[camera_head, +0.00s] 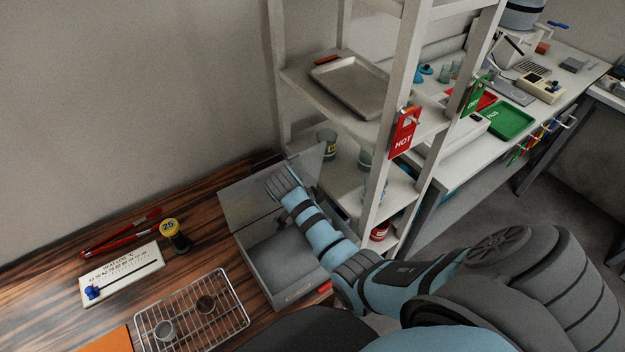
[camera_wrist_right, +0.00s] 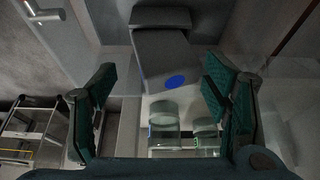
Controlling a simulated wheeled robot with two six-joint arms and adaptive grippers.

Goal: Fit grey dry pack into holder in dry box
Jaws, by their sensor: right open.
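The dry box (camera_head: 268,278) stands on the wooden bench in the head view, its clear lid (camera_head: 245,203) raised at the back. My right arm reaches across it from the right and hides part of its inside. In the right wrist view my right gripper (camera_wrist_right: 168,88) is open, with a teal pad on each side. A grey block with a blue dot (camera_wrist_right: 175,82), which looks like the dry pack, shows between the fingers, apart from both pads. A darker grey piece (camera_wrist_right: 160,18), perhaps the holder, adjoins its upper end; whether the pack is seated cannot be told. My left gripper is out of view.
A white shelf rack (camera_head: 400,130) stands close on the right, with glass beakers (camera_wrist_right: 163,115) on it. A wire rack (camera_head: 232,322) with two cups, a black jar (camera_head: 178,240), a white card (camera_head: 122,273) and red tongs (camera_head: 120,232) lie to the left.

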